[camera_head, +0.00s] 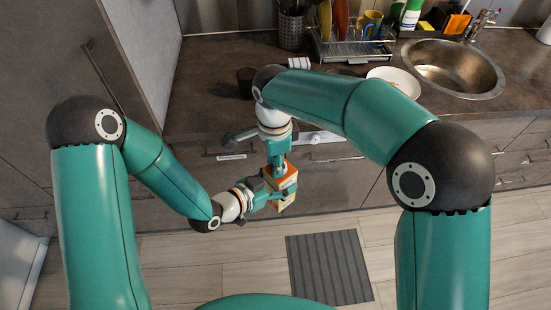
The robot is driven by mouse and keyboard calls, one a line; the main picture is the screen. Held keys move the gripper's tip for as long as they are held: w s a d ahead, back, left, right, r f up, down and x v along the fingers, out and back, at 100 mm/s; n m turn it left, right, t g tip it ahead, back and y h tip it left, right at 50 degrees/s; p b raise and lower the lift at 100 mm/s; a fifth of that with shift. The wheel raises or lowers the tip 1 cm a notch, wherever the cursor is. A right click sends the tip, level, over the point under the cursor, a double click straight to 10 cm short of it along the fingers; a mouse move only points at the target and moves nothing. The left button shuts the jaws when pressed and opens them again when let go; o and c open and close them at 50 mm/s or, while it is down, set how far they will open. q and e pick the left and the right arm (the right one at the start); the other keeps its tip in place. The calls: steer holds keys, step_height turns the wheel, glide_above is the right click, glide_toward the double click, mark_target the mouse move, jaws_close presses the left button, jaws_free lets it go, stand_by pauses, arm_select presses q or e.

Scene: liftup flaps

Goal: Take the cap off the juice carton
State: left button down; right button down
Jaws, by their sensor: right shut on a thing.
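The juice carton (288,184), small and orange, white and green, is held in the air in front of the counter's drawers. My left gripper (272,196) comes in from the left, and its fingers are shut around the carton's lower part. My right gripper (279,167) reaches down from above and is shut at the carton's top, where the cap sits. The cap itself is hidden by the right fingers, so I cannot tell whether it is still seated on the carton.
Behind is a dark counter (215,85) with a white plate (394,80), a round sink (453,70), a dish rack (350,48) and a dark cup (246,82). A grey striped mat (328,268) lies on the wooden floor. Cabinet handles face my arms.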

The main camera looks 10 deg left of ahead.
steer(key=n, duration=0.7)
steer(key=shift+d, duration=0.25)
steer(key=n, duration=0.6)
steer(key=shift+s+d+n, duration=0.15)
steer(key=shift+d+n, duration=0.1)
steer(key=shift+n, duration=0.05)
steer(key=n, duration=0.6)
steer(key=shift+d+r, duration=0.1)
steer(key=shift+d, duration=0.2)
steer(key=n, duration=0.6)
steer(key=shift+d+n, duration=0.2)
steer(key=shift+n, duration=0.2)
steer(key=n, duration=0.6)
steer(key=shift+w, duration=0.4)
steer(key=n, duration=0.4)
steer(key=shift+w, duration=0.2)
steer(key=n, duration=0.4)
steer(key=shift+w+a+n, duration=0.1)
steer(key=shift+w+n, duration=0.1)
steer(key=shift+n, duration=0.1)
steer(key=n, duration=0.6)
steer(key=shift+w+a, duration=0.15)
steer(key=shift+a, duration=0.05)
steer(key=shift+r, duration=0.1)
